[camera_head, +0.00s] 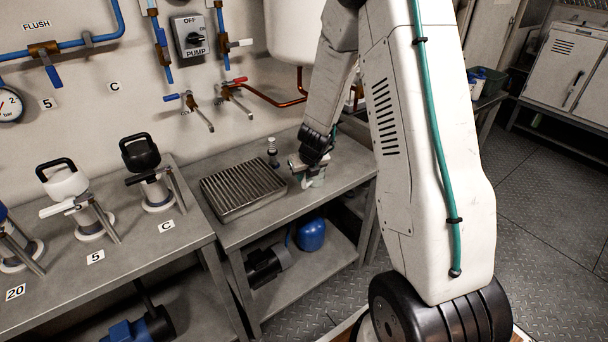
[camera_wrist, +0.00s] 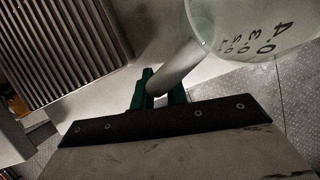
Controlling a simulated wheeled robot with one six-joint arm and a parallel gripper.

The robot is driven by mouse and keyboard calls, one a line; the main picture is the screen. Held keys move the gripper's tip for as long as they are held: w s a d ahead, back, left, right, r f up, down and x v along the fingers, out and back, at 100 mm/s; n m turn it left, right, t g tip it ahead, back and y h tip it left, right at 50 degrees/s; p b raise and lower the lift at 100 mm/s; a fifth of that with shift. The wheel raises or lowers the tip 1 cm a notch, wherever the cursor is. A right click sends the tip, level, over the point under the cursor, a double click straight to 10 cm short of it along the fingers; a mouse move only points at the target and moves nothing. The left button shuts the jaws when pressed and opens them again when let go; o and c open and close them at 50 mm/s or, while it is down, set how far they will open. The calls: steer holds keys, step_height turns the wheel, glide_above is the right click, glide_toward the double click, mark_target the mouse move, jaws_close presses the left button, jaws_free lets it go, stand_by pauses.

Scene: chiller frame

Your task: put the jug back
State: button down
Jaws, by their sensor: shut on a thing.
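My gripper (camera_head: 304,166) is low over the right-hand bench, just right of the slatted drain tray (camera_head: 219,213). It is shut on the handle of the jug (camera_head: 318,180), which is mostly hidden behind the gripper in the head view. In the wrist view the pale, translucent jug (camera_wrist: 232,22) with dark scale marks fills the upper right. Its grey handle (camera_wrist: 175,72) runs down between the green fingers of the gripper (camera_wrist: 158,92). I cannot tell whether the jug touches the bench.
A small grey bottle-like item (camera_head: 272,152) stands behind the drain tray. Two lever taps (camera_head: 232,92) and a copper pipe are on the wall above. Bare bench (camera_head: 350,158) lies right of the gripper.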

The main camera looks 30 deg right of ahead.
steer(key=c, duration=1.4)
jaws_free()
steer(key=shift+r, duration=0.1)
steer(key=d+v, duration=0.1)
steer(key=v, duration=1.1)
steer(key=s+a+r+n+g+y, duration=0.1)
steer(key=s+a+r+n, duration=1.05)
steer(key=n, duration=0.55)
steer(key=s+a+r+n+g, duration=0.1)
steer(key=s+a+r+n, duration=0.1)
steer(key=s+n, duration=0.7)
steer(key=s+a+r+n+g, duration=0.1)
steer(key=s+a+r+n, duration=0.1)
steer(key=s+n, duration=0.7)
steer(key=r+n, duration=0.1)
steer(key=n, duration=0.1)
steer(key=shift+s+a+r+n, duration=0.2)
steer(key=shift+a+r+n, duration=0.15)
steer(key=shift+r+n, duration=0.05)
